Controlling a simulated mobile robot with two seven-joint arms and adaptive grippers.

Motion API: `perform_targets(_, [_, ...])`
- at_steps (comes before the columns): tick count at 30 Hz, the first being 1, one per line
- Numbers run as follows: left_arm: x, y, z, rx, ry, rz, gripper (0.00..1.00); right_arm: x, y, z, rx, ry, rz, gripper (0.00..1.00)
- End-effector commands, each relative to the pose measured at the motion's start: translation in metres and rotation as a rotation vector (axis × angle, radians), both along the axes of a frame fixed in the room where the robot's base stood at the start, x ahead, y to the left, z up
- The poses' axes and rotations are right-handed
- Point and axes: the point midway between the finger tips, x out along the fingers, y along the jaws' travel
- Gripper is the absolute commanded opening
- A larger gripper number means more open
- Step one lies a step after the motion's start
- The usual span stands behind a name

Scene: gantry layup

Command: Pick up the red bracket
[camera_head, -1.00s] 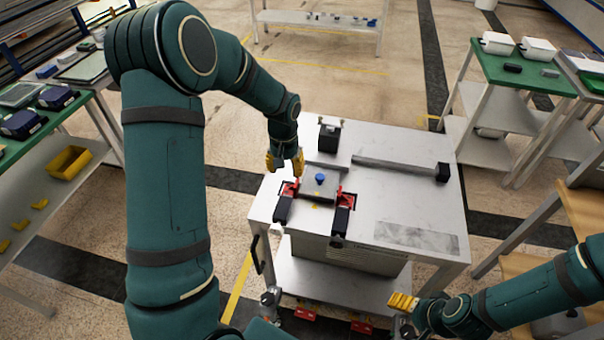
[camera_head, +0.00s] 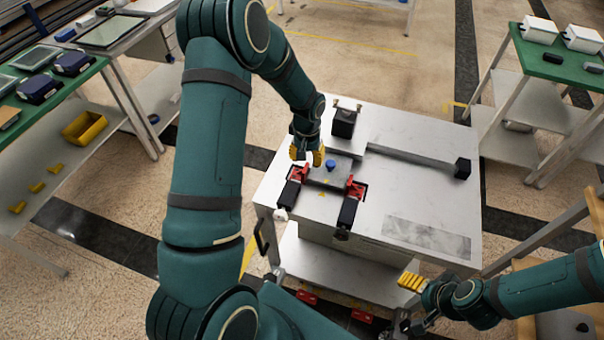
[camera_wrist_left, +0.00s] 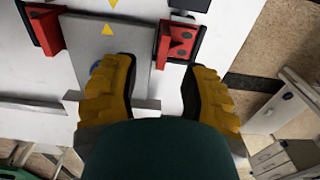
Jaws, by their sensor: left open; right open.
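Two red bracket-like pieces sit at the black clamps on the cart: a left one (camera_head: 299,173) and a right one (camera_head: 356,189). A grey plate (camera_head: 327,178) with a blue knob (camera_head: 331,166) lies between them. My left gripper (camera_head: 306,154) is open, just behind the left red piece. In the left wrist view, that red piece (camera_wrist_left: 176,46) stands ahead of the gap between my yellow fingertips (camera_wrist_left: 158,75), with no clear contact. The other red piece (camera_wrist_left: 44,32) is at upper left there. My right gripper (camera_head: 411,282) is open and empty by the cart's front right corner.
A black block (camera_head: 344,122) stands behind the plate, and a grey bar (camera_head: 415,158) with a black end lies to its right. The cart's right part (camera_head: 400,205) is mostly clear. Green-topped benches stand at left (camera_head: 85,80) and right (camera_head: 540,60).

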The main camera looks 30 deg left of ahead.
Motion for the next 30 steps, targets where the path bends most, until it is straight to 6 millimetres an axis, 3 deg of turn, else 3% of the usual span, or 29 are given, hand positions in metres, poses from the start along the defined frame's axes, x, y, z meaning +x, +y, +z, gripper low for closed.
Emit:
perform_targets(12, [0.002, 0.004, -0.049, 0.0, 0.001, 0.0, 0.45, -0.001, 0.0, -0.003, 0.001, 0.002, 0.002, 0.76])
perform_targets(21, [0.002, 0.004, -0.052, 0.0, 0.0, 0.0, 0.48, -0.001, 0.0, -0.003, 0.0, 0.002, 0.002, 0.76])
perform_targets(25, [0.002, 0.004, -0.052, 0.0, 0.0, 0.0, 0.02, -0.001, 0.0, -0.003, 0.0, 0.002, 0.002, 0.76])
perform_targets(30, [0.002, 0.004, -0.052, 0.0, 0.0, 0.0, 0.0, -0.001, 0.0, -0.003, 0.0, 0.002, 0.002, 0.76])
